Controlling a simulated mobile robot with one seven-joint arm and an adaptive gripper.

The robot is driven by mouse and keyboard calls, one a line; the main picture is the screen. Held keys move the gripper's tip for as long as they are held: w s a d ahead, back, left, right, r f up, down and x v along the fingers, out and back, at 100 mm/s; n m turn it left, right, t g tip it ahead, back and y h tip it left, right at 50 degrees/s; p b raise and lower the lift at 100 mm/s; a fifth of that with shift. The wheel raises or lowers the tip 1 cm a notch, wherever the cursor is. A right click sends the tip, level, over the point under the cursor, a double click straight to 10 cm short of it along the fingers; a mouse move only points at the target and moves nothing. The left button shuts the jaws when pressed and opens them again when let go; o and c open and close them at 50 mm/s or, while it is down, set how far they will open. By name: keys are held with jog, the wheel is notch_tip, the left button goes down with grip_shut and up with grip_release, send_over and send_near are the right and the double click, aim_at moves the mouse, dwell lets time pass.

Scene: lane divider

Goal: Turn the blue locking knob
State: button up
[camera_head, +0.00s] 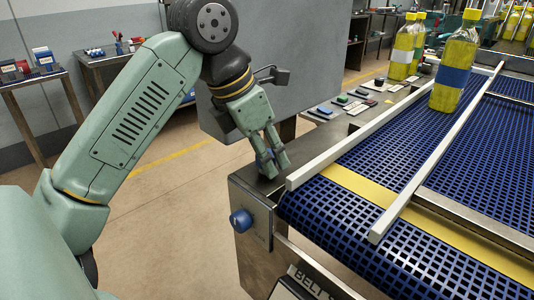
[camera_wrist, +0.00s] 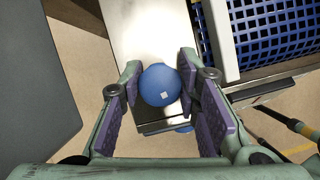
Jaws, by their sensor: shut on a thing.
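A blue knob (camera_wrist: 161,84) with a small white square mark sits on top of the metal end plate at the conveyor's near left corner. My gripper (camera_wrist: 160,70) points down over it, with one finger on each side, shut on the knob. A second blue knob (camera_head: 240,221) is on the front face of the same corner, apart from my gripper. A sliver of blue also shows below the plate edge in the wrist view.
A pale guide rail (camera_head: 395,130) starts just right of my gripper, beside the blue mesh belt (camera_head: 345,170). A yellow bottle with a blue band (camera_head: 452,78) stands farther along the belt. A grey panel (camera_head: 310,50) rises behind my arm.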

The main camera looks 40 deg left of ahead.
jog(key=shift+r+m+h, duration=0.15)
jog(key=shift+m+h, duration=0.15)
jog(key=shift+m, duration=0.7)
jog(key=o, duration=1.2)
jog(key=v, duration=1.1)
jog(key=shift+a+r, duration=0.1)
jog(key=shift+r, duration=0.3)
